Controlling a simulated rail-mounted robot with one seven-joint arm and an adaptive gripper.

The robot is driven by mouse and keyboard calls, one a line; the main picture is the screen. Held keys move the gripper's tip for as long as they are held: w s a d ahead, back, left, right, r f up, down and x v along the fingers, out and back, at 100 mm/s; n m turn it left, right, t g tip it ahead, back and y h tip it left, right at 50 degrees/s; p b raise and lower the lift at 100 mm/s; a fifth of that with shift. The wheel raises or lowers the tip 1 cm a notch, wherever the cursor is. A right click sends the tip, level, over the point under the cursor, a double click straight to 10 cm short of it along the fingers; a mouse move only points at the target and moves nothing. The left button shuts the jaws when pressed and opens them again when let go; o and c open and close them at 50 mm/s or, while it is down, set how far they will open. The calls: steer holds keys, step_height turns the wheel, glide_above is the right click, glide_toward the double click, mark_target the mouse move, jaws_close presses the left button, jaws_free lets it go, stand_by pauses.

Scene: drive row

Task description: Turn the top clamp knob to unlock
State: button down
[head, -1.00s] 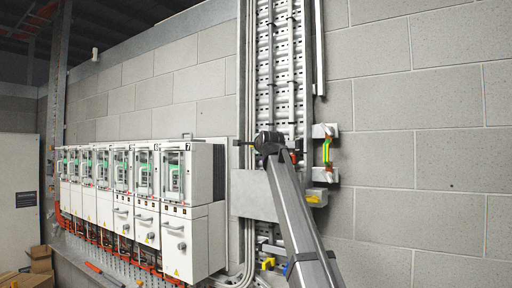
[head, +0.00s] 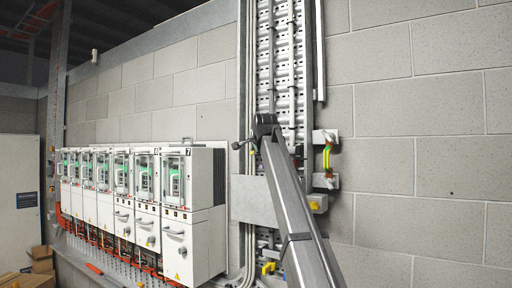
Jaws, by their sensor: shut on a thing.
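A grey arm link of mine rises from the bottom to a black joint in front of the metal wall column (head: 283,60). My gripper cannot be made out; my arm may hide it. A small dark knob-like part (head: 237,145) shows just left of the joint, above a plain grey plate (head: 250,200). I cannot tell whether it is the top clamp knob or whether anything touches it. Right of the column, a yellow-green strap (head: 327,158) runs between an upper grey block (head: 325,136) and a lower one (head: 325,182), with small reddish parts at its ends.
A row of white cabinets (head: 182,235) with green-lit windows stands on the left. Yellow parts show at the plate's right (head: 315,205) and lower on the column (head: 268,268). Grey conduits run down left of the column. The block wall (head: 430,140) on the right is bare.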

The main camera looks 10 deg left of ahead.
stand_by(0.3)
steer(key=c, duration=1.2)
jaws_free()
steer(key=shift+s, duration=0.1)
steer(key=shift+v, duration=3.6)
